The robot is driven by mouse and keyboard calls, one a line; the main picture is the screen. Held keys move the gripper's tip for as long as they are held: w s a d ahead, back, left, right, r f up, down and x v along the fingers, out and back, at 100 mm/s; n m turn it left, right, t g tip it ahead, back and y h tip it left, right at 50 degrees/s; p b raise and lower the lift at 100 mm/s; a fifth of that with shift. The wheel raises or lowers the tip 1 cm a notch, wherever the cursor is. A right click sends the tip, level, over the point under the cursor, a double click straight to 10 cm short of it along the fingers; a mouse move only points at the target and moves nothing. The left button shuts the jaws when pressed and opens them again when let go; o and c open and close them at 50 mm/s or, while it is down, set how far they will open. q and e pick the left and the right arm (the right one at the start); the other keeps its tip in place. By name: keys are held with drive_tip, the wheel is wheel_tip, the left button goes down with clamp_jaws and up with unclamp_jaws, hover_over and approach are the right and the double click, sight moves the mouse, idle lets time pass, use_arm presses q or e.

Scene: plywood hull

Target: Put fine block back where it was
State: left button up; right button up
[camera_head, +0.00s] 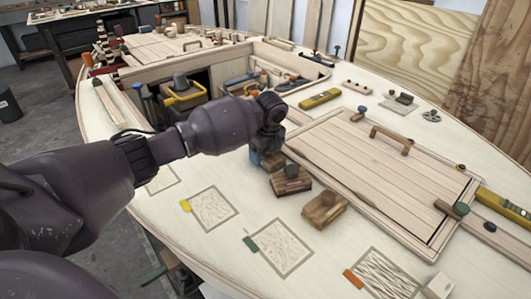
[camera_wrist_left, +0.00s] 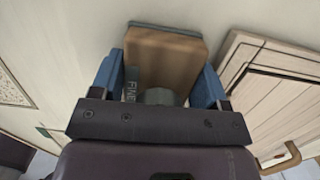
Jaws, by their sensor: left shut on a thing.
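My left gripper (camera_head: 265,158) is over the deck, with its arm coming in from the left. In the left wrist view its two blue fingers (camera_wrist_left: 158,78) are shut on the sides of the fine block (camera_wrist_left: 166,55), a brown wooden block with a grey knob and a label reading "FINE". In the head view the block is mostly hidden by the gripper and wrist. Whether it touches the deck is unclear. My right gripper is not in view.
Two similar wooden blocks (camera_head: 291,181) (camera_head: 325,209) stand close right of the gripper. Textured square patches (camera_head: 211,209) (camera_head: 278,247) (camera_head: 382,276) lie along the near deck. A planked hatch (camera_head: 375,165) with a handle is at right; an open hatch with tools (camera_head: 186,95) is behind.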

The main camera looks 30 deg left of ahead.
use_arm(q)
drive_tip(key=shift+f, duration=0.1)
drive_tip(key=o, duration=1)
drive_tip(key=shift+c, duration=0.2)
drive_tip(key=shift+r, duration=0.45)
drive_tip(key=r+p, duration=0.1)
drive_tip(key=r, duration=0.2)
drive_tip(key=d+r, duration=0.1)
drive_tip(key=r, duration=0.2)
drive_tip(key=r+p, duration=0.1)
drive_tip(key=r, duration=0.3)
drive_tip(key=shift+s+d+p, duration=0.25)
drive_tip(key=shift+p, duration=0.05)
drive_tip(key=shift+d+r, duration=0.1)
drive_tip(key=shift+r, duration=0.45)
